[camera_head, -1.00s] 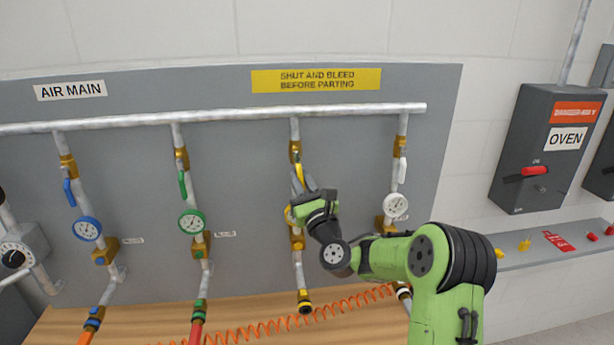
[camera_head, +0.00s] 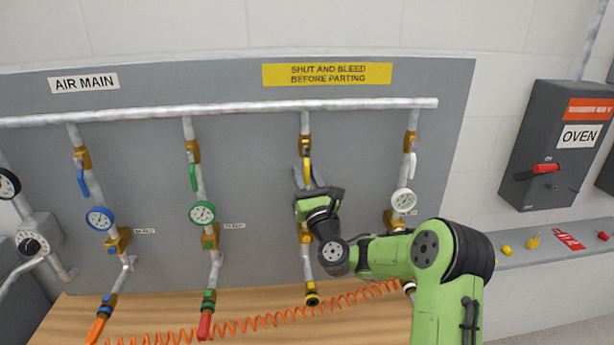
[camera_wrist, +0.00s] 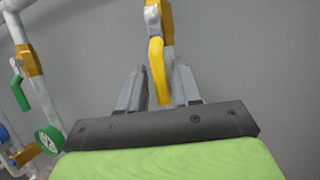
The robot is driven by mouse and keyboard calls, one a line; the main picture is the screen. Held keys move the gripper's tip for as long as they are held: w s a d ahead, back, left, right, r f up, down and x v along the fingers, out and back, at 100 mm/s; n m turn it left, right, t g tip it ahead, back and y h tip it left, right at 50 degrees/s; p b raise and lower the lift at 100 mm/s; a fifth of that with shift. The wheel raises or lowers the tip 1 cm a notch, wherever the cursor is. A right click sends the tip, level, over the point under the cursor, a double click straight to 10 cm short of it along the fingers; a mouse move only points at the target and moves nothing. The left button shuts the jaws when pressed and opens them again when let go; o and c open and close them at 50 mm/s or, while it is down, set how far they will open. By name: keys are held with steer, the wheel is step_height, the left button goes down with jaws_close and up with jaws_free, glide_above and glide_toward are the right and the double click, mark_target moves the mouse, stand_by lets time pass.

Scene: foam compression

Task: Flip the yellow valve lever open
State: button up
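The yellow valve lever (camera_head: 307,168) hangs down from a brass valve (camera_head: 304,146) on the third drop pipe. In the wrist view the yellow lever (camera_wrist: 158,70) points down, with one finger on each side. My gripper (camera_head: 308,181) is at the lever, its fingers pointing up along the pipe. The wrist view shows the gripper (camera_wrist: 163,78) open, with a gap between the fingers. Whether a finger touches the lever cannot be told. My gripper and wrist hide the pipe below the lever.
A green lever (camera_head: 193,178) and gauge (camera_head: 202,213) are to the left, a blue lever (camera_head: 83,181) further left. A white lever (camera_head: 412,166) and gauge (camera_head: 403,201) are close on the right. An orange coiled hose (camera_head: 250,325) runs along the wooden bench.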

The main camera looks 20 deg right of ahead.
steer(key=shift+o, duration=0.3)
steer(key=shift+r, duration=0.1)
steer(key=b+v, duration=1.3)
steer(key=v, duration=0.2)
steer(key=shift+s+f, duration=0.3)
